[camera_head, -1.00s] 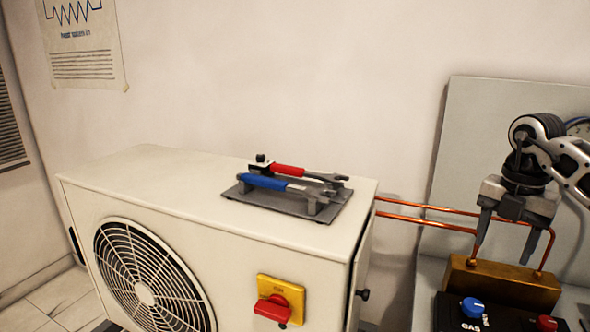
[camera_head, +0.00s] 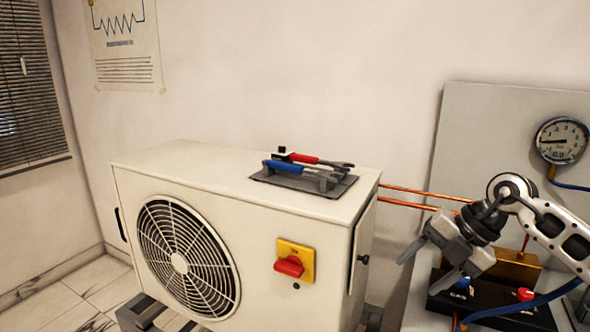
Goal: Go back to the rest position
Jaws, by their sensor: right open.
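My right gripper (camera_head: 430,262) is open and empty. It hangs in front of the brass block and the black gas box, to the right of the outdoor unit, with its fingers pointing down and left. It covers part of the block and box. My left gripper is not in view. The white outdoor unit (camera_head: 230,185) carries a grey tool holder (camera_head: 345,186) on its top, with a red-handled wrench (camera_head: 303,158) and a blue-handled wrench (camera_head: 284,167) lying in it.
A yellow plate with a red rotary switch (camera_head: 290,267) is on the unit's front. Copper pipes (camera_head: 405,204) run to the brass block (camera_head: 516,268). The black box (camera_head: 510,315) has blue and red knobs. A round gauge (camera_head: 562,141) hangs on the grey panel (camera_head: 475,125).

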